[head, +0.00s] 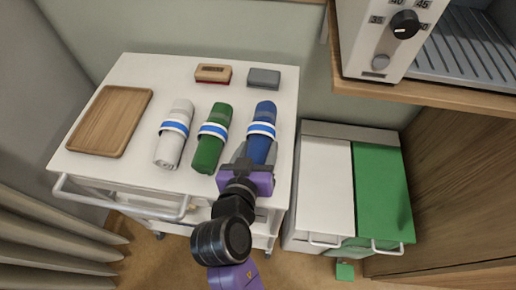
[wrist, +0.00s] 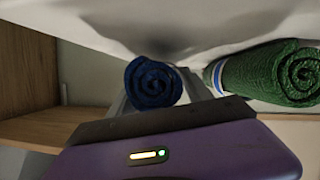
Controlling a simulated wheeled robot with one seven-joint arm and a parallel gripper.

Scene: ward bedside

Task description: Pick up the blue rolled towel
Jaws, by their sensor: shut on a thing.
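The blue rolled towel (head: 263,124) has a white and blue band and lies at the right of the white cart top (head: 140,72). Its spiral end (wrist: 153,82) faces the camera in the wrist view. My gripper (head: 253,162) reaches over the cart's front edge and is shut on the near end of the blue towel. In the wrist view, the fingers (wrist: 155,100) are on both sides of the roll and partly hidden behind it. I cannot tell whether the towel is lifted off the cart.
A green rolled towel (head: 211,138) lies close left of the blue one, with a grey-white rolled towel (head: 173,134) beyond it. A wooden tray (head: 110,120), a brown box (head: 213,73) and a grey box (head: 264,78) share the cart. A bin with white and green lids (head: 382,190) stands right.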

